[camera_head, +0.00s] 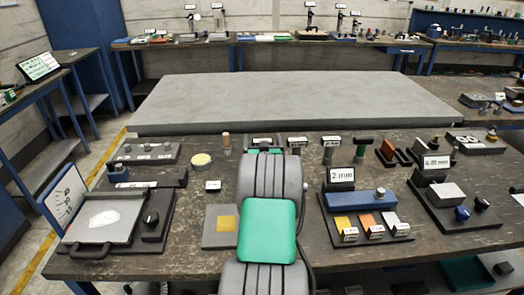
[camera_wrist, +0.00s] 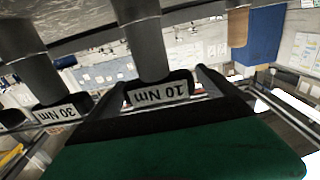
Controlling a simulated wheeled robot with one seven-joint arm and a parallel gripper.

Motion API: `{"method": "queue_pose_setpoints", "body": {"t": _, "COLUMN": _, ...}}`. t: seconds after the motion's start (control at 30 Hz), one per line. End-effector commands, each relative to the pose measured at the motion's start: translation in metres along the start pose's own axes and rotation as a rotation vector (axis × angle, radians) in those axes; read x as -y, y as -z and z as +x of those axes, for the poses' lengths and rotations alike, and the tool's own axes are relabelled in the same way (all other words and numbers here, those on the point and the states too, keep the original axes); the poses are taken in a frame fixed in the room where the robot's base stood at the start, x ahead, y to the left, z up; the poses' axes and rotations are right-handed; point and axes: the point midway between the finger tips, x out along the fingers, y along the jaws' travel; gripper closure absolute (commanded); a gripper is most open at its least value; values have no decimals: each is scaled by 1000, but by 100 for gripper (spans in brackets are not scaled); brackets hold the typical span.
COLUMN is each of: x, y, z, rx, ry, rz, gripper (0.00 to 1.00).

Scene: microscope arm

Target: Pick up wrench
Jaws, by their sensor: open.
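My gripper (camera_wrist: 163,80) is open in the wrist view, its dark fingertips on either side of a black block labelled 10 Nm (camera_wrist: 158,93), which joins a grey cylinder (camera_wrist: 145,40). I cannot tell whether they touch. A similar piece labelled 30 Nm (camera_wrist: 60,113) stands beside it. In the head view, my gripper (camera_head: 264,151) is at the far side of the bench, partly hidden by my arm. Two similar labelled pieces (camera_head: 297,142) and (camera_head: 331,141) stand to its right. No piece is named as the wrench; the labelled pieces look like torque tools.
A dark green-topped piece (camera_head: 362,142) and a red-brown block (camera_head: 387,150) stand further right. A blue block device (camera_head: 358,198) is at the front right, a grey plate device (camera_head: 105,218) at the front left. An empty grey table (camera_head: 270,95) lies beyond the bench.

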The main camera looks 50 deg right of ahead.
Motion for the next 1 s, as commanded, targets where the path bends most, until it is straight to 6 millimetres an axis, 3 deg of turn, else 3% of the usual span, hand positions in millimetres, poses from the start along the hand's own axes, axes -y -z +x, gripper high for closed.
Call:
{"method": "queue_pose_setpoints", "body": {"t": 0.1, "x": 0, "y": -1, "z": 9, "rx": 2, "ry": 0, "rz": 0, "gripper": 2}}
{"method": "queue_pose_setpoints", "body": {"t": 0.3, "x": 0, "y": -1, "z": 9, "rx": 2, "ry": 0, "rz": 0, "gripper": 3}}
{"method": "queue_pose_setpoints", "body": {"t": 1.0, "x": 0, "y": -1, "z": 9, "rx": 2, "ry": 0, "rz": 0, "gripper": 61}}
